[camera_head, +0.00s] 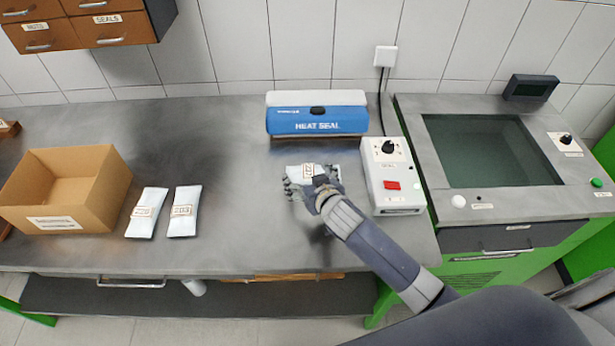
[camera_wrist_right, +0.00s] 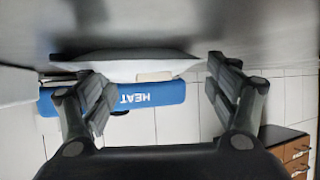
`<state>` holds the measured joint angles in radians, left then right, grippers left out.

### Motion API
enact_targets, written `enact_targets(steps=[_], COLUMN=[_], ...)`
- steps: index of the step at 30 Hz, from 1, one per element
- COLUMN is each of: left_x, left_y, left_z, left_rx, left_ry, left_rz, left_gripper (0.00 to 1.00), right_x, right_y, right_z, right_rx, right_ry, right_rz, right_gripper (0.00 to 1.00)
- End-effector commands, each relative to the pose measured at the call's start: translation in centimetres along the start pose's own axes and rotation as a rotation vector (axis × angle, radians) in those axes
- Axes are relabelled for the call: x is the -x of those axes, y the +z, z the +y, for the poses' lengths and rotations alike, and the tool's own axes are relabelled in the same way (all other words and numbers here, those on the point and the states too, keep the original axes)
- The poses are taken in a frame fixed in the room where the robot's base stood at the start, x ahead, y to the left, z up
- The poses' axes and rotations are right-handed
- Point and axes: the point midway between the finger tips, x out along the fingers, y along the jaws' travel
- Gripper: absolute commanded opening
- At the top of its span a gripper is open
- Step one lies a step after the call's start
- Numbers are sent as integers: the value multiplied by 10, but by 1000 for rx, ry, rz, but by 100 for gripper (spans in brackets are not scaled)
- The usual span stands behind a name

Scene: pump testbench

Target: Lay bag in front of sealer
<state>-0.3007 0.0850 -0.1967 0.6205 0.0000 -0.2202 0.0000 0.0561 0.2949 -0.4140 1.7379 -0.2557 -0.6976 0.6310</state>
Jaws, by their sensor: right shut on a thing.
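The heat sealer (camera_head: 317,116) is a blue and white box marked HEAT SEAL at the back of the grey bench. It shows upside down in the right wrist view (camera_wrist_right: 160,95). My right gripper (camera_head: 313,180) is just in front of the sealer, shut on a white labelled bag (camera_head: 302,171). The bag also shows in the right wrist view (camera_wrist_right: 130,65), between the fingers, close to the bench top. I cannot tell if it touches the bench. The fingers hide part of the bag. My left gripper is not in view.
Two more white labelled bags (camera_head: 146,213) (camera_head: 184,212) lie at the left beside an open cardboard box (camera_head: 62,195). A control box (camera_head: 393,177) with a red switch stands right of the gripper. The bench (camera_head: 235,225) is clear between bags and gripper.

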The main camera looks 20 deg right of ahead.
Motion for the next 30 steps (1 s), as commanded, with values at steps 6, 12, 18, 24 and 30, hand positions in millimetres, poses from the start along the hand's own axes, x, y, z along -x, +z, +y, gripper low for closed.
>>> enact_targets(steps=[6,12,18,24,30], left_x=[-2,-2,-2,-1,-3], left_y=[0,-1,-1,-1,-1], left_z=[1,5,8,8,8], left_rx=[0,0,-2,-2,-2], left_ry=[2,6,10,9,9], left_rz=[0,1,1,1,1], left_gripper=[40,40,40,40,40], right_x=[-1,-1,-1,6,35], right_y=[2,2,2,0,1], right_z=[0,0,0,0,0], right_rx=[1,0,1,0,0], right_ry=[0,0,0,-1,-2], right_rz=[0,0,0,1,0], right_gripper=[94,100,100,100,100])
